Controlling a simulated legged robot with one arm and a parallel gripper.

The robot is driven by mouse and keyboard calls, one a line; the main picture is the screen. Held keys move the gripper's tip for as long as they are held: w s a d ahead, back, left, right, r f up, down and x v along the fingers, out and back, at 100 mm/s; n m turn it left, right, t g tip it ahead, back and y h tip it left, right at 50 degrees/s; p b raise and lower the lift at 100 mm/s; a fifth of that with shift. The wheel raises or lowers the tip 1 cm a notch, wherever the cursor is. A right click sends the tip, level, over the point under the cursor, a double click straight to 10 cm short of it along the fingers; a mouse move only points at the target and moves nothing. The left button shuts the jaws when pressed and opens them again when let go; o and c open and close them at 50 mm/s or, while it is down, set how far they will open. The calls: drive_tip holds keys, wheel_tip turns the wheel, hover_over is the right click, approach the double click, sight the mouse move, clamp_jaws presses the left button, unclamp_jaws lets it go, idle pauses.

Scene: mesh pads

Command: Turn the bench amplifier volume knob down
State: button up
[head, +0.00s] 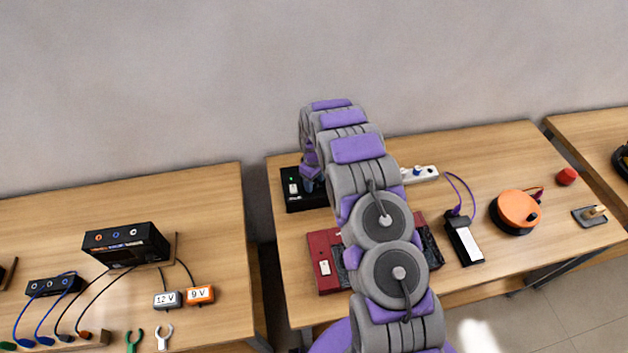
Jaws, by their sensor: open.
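A small black box (292,203) with a white switch or label on its face stands at the back left of the middle table. It may be the bench amplifier, but I cannot read any marking. My gripper (311,185) is at the right part of this box, pointing down, and its fingertips are small and partly hidden by my arm. It is open. I cannot make out a volume knob, and I cannot tell whether the fingers touch or surround one. A red box with dark panels (322,245) stands in front, its middle hidden behind my arm.
A white power strip (424,174), a black adapter (464,240) with a purple cable, an orange reel (515,211), and a red knob-like piece (567,176) lie to the right. The left table (60,210) holds a black device (126,245), cables and tagged adapters. A gap separates the tables.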

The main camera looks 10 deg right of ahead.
sight(314, 183)
drive_tip(key=shift+r, duration=0.1)
wheel_tip(314, 183, up, 17)
drive_tip(key=shift+p, duration=0.3)
idle(0.5)
drive_tip(key=s+r+m+b, duration=0.1)
drive_tip(key=s+r, duration=0.3)
drive_tip(key=s, duration=0.4)
drive_tip(key=s+r+m+g+b, duration=0.1)
drive_tip(key=s+r+m, duration=0.1)
drive_tip(key=s+r, duration=0.35)
drive_tip(key=s+r+m+b, duration=0.1)
drive_tip(key=s+r+b, duration=0.15)
drive_tip(key=s, duration=0.65)
drive_tip(key=s+f+m+b, duration=0.1)
drive_tip(key=s+m+b, duration=0.1)
drive_tip(key=s, duration=2.3)
drive_tip(key=shift+s+m+g, duration=0.4)
drive_tip(key=shift+m, duration=0.4)
